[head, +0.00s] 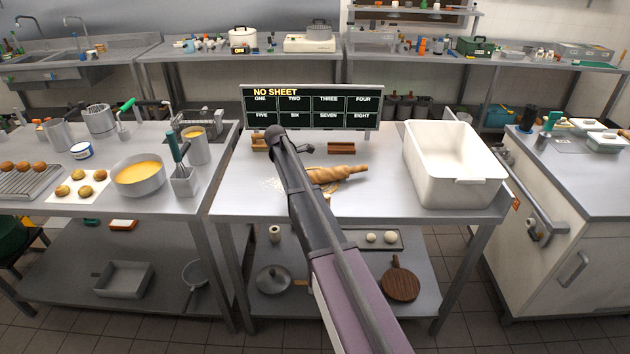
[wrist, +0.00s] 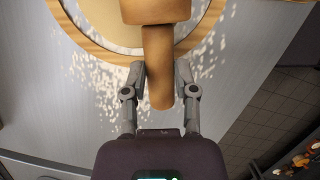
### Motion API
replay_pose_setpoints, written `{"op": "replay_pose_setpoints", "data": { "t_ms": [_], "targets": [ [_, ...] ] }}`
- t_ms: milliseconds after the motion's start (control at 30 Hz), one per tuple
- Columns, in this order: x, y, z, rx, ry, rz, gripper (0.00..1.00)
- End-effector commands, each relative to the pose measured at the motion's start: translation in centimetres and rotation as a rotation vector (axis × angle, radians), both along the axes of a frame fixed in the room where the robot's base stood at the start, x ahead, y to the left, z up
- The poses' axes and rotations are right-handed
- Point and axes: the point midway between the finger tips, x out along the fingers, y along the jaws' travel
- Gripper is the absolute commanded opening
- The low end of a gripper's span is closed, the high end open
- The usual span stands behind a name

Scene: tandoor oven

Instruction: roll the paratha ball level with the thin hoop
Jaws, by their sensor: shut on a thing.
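A wooden rolling pin (head: 336,174) lies over the middle table, partly hidden by my arm. In the wrist view its near handle (wrist: 157,50) runs down between the fingers of my gripper (wrist: 160,80), which is shut on it. The pin's thick body (wrist: 155,10) lies across a round wooden hoop (wrist: 95,48). A pale round surface (wrist: 112,22) shows inside the hoop; I cannot tell whether it is dough or board. White flour lies scattered around the hoop. My gripper is hidden in the head view.
A white tub (head: 455,165) stands at the table's right. A small wooden rack (head: 347,148) stands behind the pin, below a sign board (head: 310,105) reading "NO SHEET". A tray (head: 372,240) with pale balls sits on the lower shelf. The table's front left is clear.

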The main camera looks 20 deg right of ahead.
Motion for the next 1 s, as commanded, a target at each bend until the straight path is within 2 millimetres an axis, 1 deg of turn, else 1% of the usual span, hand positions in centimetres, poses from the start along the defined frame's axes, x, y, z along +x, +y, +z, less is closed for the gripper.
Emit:
{"op": "replay_pose_setpoints", "data": {
  "t_ms": [100,467,567,1000],
  "targets": [
    [-0.4,0.0,0.1,-0.002,0.0,0.0,0.0],
    [-0.1,0.0,0.0,-0.002,0.0,0.0,0.0],
    [0.5,0.0,0.0,-0.002,0.0,0.0,0.0],
    [4.9,0.1,-0.4,-0.002,0.0,0.0,0.0]
  ]
}}
